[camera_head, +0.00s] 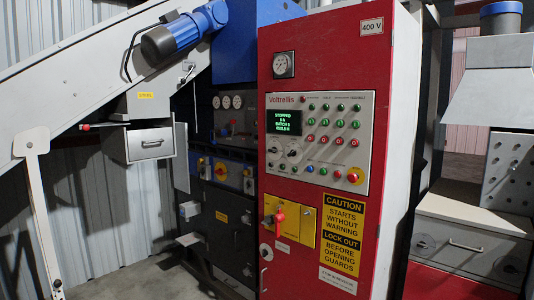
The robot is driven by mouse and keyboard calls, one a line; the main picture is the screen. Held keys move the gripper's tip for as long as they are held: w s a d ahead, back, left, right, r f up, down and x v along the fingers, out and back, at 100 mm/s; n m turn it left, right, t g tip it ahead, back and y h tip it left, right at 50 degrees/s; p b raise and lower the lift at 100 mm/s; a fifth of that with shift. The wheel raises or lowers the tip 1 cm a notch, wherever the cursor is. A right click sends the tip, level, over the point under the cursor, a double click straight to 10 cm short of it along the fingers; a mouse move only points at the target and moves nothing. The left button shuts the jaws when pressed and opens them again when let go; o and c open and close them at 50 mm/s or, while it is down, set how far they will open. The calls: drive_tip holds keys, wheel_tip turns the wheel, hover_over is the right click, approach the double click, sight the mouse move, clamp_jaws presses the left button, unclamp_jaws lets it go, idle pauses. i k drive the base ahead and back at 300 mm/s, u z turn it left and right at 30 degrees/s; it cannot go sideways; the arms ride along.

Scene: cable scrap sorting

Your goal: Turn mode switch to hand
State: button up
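The red control cabinet (330,50) stands upright in the middle of the head view. Its pale Voltrellis panel (360,108) carries a lit green-text display (284,121) whose top line appears to read STOPPED. Below the display are small black rotary knobs (292,153). Their labels are too small to read, so I cannot tell which one is the mode switch or where it points. My gripper is not in view.
The panel also bears rows of green and red buttons (324,139) and a red emergency stop on yellow (353,176). A yellow plate with a red handle (279,216) sits below. A sloping grey conveyor (75,75) with a blue motor (170,38) occupies the left.

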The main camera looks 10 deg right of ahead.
sight(293, 152)
drive_tip(key=u, duration=0.65)
drive_tip(key=i, duration=0.95)
drive_tip(key=u, duration=0.5)
